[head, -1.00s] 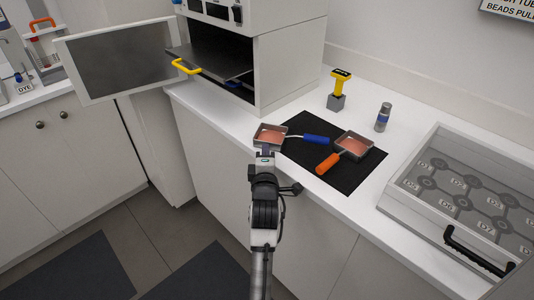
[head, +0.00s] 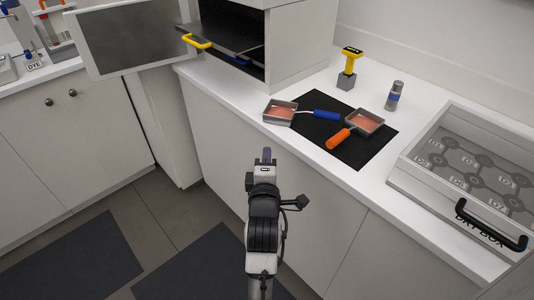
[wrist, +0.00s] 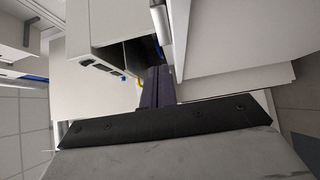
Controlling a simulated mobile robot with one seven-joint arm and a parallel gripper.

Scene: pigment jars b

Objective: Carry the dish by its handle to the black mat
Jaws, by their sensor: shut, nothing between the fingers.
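A square grey dish with pink content (head: 281,111) sits at the left edge of the black mat (head: 371,150), and its blue handle (head: 327,115) lies over the mat. Whether its pan rests partly on the mat I cannot tell. A second such dish (head: 365,122) stands on the mat, its orange handle (head: 338,138) pointing front left. My gripper (head: 266,153) is shut and empty, in front of the counter and apart from both dishes. Its dark fingers (wrist: 156,86) show together in the wrist view. The dishes cannot be made out there.
An open cabinet with a shelf and yellow handle (head: 197,42) stands at the back left. A drying box with black handle (head: 490,228) is at right.

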